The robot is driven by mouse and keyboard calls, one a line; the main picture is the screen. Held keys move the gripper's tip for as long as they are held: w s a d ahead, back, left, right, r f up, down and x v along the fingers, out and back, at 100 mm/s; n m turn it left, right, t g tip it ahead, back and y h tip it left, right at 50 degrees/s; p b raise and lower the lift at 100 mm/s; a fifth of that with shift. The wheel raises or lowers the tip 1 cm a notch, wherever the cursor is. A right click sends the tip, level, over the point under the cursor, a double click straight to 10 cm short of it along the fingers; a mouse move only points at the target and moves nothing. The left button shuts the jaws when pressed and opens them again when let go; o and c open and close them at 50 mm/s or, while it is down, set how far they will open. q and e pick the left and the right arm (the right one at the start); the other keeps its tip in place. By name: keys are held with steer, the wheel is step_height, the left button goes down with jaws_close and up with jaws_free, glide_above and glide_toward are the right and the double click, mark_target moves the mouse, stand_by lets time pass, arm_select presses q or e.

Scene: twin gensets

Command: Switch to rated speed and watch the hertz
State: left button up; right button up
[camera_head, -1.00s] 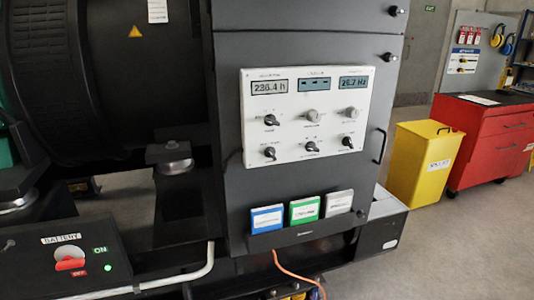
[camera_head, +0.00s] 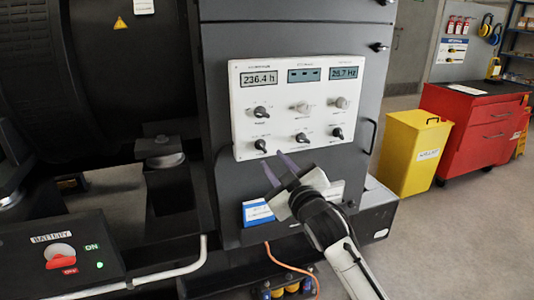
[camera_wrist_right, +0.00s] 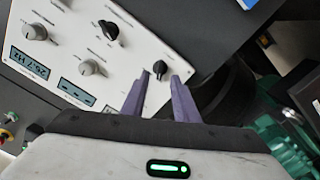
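The white control panel (camera_head: 282,125) shows several knobs and three displays. The right display (camera_head: 344,73) reads about 26.7 Hz; it shows upside down in the right wrist view (camera_wrist_right: 28,62). The left display (camera_head: 258,79) reads 236.4 h. My right gripper (camera_head: 273,160) is just below the panel's lower left knob (camera_head: 260,145), fingers apart and empty. In the right wrist view this black knob (camera_wrist_right: 160,68) appears between and just beyond the purple fingertips (camera_wrist_right: 163,76). Whether they touch it I cannot tell. Knob labels are too small to read. My left gripper is not in view.
A battery box (camera_head: 30,268) with a red switch and a lit green lamp is at the lower left. A blue-labelled holder (camera_head: 258,213) is below the panel, partly hidden by my arm. A yellow bin (camera_head: 408,160) and red cabinet (camera_head: 480,135) stand right. An orange cable hangs below.

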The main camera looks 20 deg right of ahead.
mark_target(264, 150)
steer(key=w, duration=0.6)
steer(key=shift+w+a, duration=0.15)
jaws_close()
